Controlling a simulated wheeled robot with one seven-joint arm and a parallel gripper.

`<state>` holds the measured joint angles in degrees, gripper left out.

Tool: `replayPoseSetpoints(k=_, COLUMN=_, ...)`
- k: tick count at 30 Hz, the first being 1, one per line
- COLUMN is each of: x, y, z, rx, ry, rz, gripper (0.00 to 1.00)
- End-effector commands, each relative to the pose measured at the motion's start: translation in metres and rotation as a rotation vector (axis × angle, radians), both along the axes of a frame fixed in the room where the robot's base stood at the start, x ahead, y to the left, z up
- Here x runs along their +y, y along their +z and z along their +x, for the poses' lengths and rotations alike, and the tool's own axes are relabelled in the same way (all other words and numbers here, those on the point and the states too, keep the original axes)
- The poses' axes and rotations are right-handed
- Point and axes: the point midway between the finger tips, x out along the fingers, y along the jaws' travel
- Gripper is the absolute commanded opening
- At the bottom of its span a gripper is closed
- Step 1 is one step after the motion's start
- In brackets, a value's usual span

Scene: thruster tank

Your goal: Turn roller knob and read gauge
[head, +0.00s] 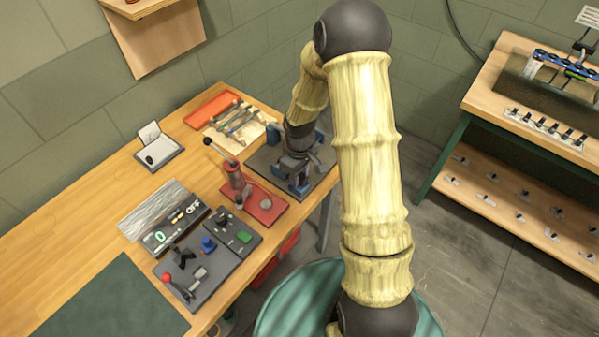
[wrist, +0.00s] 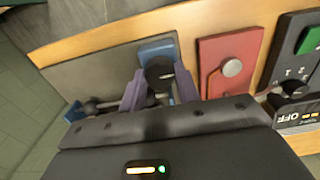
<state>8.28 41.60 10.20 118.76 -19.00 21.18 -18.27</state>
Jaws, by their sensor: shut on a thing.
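My gripper (wrist: 160,88) reaches down over a grey plate (wrist: 100,68) at the bench's right end. Its purple fingers are shut on a dark round piece, which looks like the roller knob (wrist: 157,70), beside blue blocks (wrist: 158,48). In the head view my gripper (head: 297,178) hides most of this piece, with the grey plate (head: 262,160) around it. A dark display box (head: 165,236) with a green round reading like 0 and the word OFF stands on the bench; I cannot tell whether it is the gauge.
A red base with a lever (head: 265,205) stands close to the grey plate. Tools lie on a pale board (head: 225,135) behind. The green mat (head: 110,305) is clear.

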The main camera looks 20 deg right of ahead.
Motion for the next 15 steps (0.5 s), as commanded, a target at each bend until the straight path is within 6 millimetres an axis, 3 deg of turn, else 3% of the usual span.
replayPoseSetpoints(k=15, x=-0.0002, y=0.0032, z=0.0013, rx=-0.003, ry=0.492, rz=0.001, gripper=0.09)
